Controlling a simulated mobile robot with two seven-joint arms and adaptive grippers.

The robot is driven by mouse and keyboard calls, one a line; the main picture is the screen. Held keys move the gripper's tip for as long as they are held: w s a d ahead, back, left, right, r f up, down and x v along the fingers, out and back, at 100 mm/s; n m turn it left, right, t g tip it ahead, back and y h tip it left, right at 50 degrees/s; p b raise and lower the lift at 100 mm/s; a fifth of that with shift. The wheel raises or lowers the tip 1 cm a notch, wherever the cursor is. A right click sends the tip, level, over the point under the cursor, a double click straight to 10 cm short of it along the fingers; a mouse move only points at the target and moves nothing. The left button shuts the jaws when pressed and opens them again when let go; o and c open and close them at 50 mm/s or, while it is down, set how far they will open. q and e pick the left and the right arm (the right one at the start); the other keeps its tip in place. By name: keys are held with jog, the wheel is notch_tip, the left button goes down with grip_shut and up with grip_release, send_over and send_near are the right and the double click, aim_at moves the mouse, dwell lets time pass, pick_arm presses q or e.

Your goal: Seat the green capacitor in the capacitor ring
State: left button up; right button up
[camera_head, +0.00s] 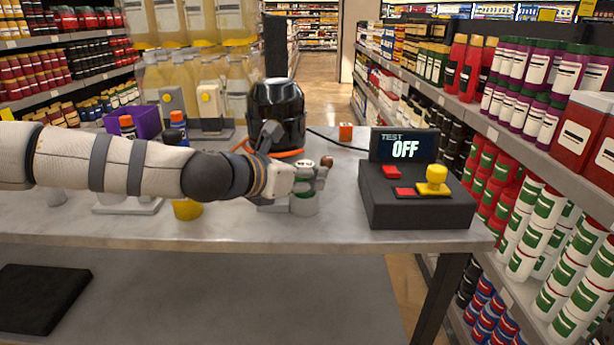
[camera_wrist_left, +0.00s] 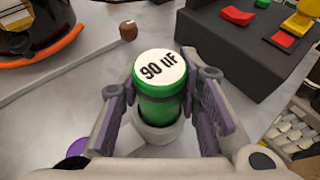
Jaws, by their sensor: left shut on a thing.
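The green capacitor (camera_wrist_left: 160,106) has a white top marked "90 uF". It stands upright between the two fingers of my left gripper (camera_wrist_left: 160,100), which is shut on it. In the head view my left gripper (camera_head: 303,178) is over the table, and a little of the green capacitor (camera_head: 303,194) shows below the fingers. A pale grey round holder, which looks like the capacitor ring (camera_wrist_left: 156,134), surrounds the capacitor's lower end. The capacitor's bottom is hidden, so I cannot tell how deep it sits. My right gripper is not in view.
A black pump body (camera_head: 277,108) with an orange band stands behind the gripper. A dark test box (camera_head: 415,208) with a screen reading "OFF", red buttons and a yellow knob stands to the right. Bare table (camera_head: 340,220) separates holder and box.

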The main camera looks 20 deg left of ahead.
pick_arm(q)
jog(key=shift+r, duration=0.2)
jog(key=shift+f, duration=0.35)
jog(key=o, duration=1.2)
jog(key=shift+r, duration=0.1)
jog(key=shift+r, duration=0.2)
jog(key=p+v, duration=0.3)
jog(key=v, duration=0.9)
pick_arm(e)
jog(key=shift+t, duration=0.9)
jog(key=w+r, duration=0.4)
